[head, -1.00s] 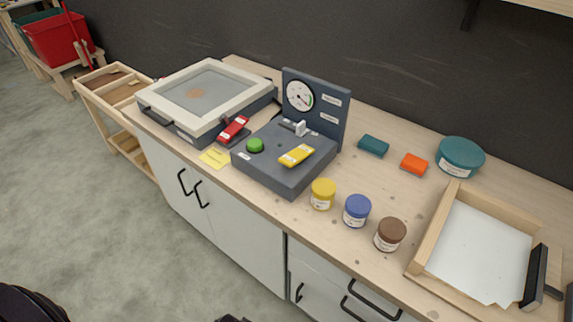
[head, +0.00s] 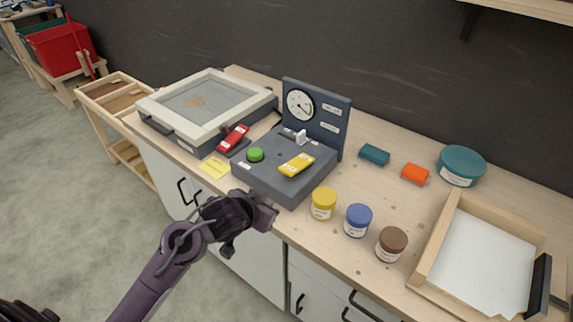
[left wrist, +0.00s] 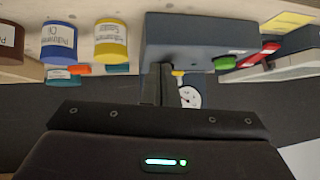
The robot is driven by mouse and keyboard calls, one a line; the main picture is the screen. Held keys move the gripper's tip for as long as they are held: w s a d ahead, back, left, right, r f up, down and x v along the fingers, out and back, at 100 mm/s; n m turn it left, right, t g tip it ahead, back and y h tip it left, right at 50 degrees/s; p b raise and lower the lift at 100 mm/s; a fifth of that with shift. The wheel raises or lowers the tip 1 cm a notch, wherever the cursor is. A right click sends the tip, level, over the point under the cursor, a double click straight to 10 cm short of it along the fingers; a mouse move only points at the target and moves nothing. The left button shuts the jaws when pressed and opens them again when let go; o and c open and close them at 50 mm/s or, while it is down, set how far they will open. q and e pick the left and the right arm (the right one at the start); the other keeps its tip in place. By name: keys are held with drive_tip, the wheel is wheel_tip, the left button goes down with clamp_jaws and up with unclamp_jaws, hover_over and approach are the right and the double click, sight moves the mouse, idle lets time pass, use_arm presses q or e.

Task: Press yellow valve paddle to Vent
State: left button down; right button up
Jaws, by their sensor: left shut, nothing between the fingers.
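The yellow valve paddle (head: 297,163) lies on top of the dark grey control box (head: 262,178), near its right side; a bit of it also shows in the left wrist view (left wrist: 178,73). A round gauge (head: 300,104) is on the upright panel behind it, and a green button (head: 255,154) sits left of the paddle. My left gripper (head: 268,212) is shut and empty, in front of the box's front edge and lower than the paddle, apart from it. In the left wrist view, its fingers (left wrist: 158,84) point at the box. My right gripper is not in view.
A framed vacuum table (head: 205,102) with a red handle (head: 233,137) stands left of the box. Yellow (head: 323,203), blue (head: 358,220) and brown (head: 391,243) jars stand to the right. A wooden tray (head: 440,238) is farther right. A yellow note (head: 215,167) lies at the counter's front.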

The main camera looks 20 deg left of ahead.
use_arm(q)
drive_tip(key=w+a+r+t+h, duration=0.1)
drive_tip(key=w+a+r+h, duration=0.1)
drive_tip(key=w+r, duration=0.5)
drive_tip(key=shift+w+a+m+t+h, duration=0.4)
drive_tip(key=shift+w+h, duration=0.2)
drive_tip(key=shift+w, duration=0.55)
drive_tip(key=p, duration=0.1)
hover_over(286, 169)
drive_tip(key=f, duration=0.4)
drive_tip(key=shift+w+d+f, duration=0.1)
drive_tip(key=shift+w+d, duration=0.1)
drive_tip(key=shift+w, duration=0.2)
wheel_tip(286, 169, down, 2)
drive_tip(key=shift+s+f+p, duration=0.15)
drive_tip(key=shift+f+p, duration=0.1)
drive_tip(key=shift+p, duration=0.3)
drive_tip(key=shift+s+a+f, duration=0.15)
drive_tip(key=shift+s+f, duration=0.1)
drive_tip(key=shift+f, duration=0.6)
